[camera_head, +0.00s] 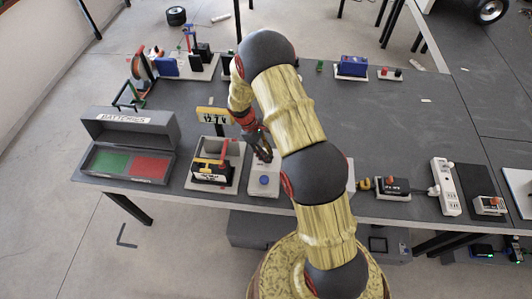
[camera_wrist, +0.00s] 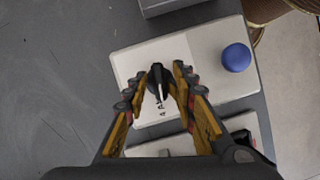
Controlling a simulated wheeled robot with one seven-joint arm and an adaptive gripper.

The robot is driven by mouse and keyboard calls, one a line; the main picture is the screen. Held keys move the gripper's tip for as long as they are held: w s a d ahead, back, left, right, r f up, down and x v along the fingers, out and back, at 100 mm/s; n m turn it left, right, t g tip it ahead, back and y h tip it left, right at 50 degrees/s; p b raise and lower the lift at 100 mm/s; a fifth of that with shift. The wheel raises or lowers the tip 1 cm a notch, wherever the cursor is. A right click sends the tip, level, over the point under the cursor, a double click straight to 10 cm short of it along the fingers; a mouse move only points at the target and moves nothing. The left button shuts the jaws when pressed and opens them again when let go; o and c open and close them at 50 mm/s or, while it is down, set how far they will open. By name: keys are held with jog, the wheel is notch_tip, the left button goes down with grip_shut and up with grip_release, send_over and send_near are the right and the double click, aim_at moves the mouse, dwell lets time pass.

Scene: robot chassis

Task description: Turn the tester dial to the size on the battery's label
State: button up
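The tester is a white box (camera_wrist: 205,42) with a round blue button (camera_wrist: 236,57) and a black dial (camera_wrist: 157,80) with a pale pointer line. Small letters beside the dial are partly hidden; an "A" shows. In the head view the tester (camera_head: 259,190) stands near the table's front edge, its dial hidden by my gripper (camera_head: 264,155). In the wrist view my gripper (camera_wrist: 160,78) has its fingers apart, one on each side of the dial; I cannot tell whether they touch it. A black battery-like unit (camera_head: 208,174) sits on a white base left of the tester; its label is unreadable.
A yellow sign (camera_head: 213,115) stands behind that unit. A grey bin marked BATTERIES (camera_head: 122,123), with green and red compartments, is at the left. A white power strip (camera_head: 444,187) and other devices stand at the right.

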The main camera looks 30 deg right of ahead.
jog(key=shift+o, duration=0.3)
jog(key=shift+w, duration=0.1)
jog(key=shift+w+r, duration=0.1)
jog(key=shift+r, duration=0.2)
jog(key=v, duration=1.1)
jog(key=shift+r, duration=0.15)
jog(key=shift+a, duration=0.1)
jog(key=s+a+r+m+t+y+b, duration=0.1)
jog(key=s+a+r+m+t+b, duration=0.2)
jog(key=s+r, duration=0.8)
jog(key=s+a+r+m+t+y+b, duration=0.2)
jog(key=s+a+r+m+t+b, duration=0.2)
jog(key=s+r, duration=0.7)
jog(key=s+m+t+b, duration=0.1)
jog(key=s+t+b, duration=0.1)
jog(key=s, duration=0.4)
jog(key=shift+a+r, duration=0.2)
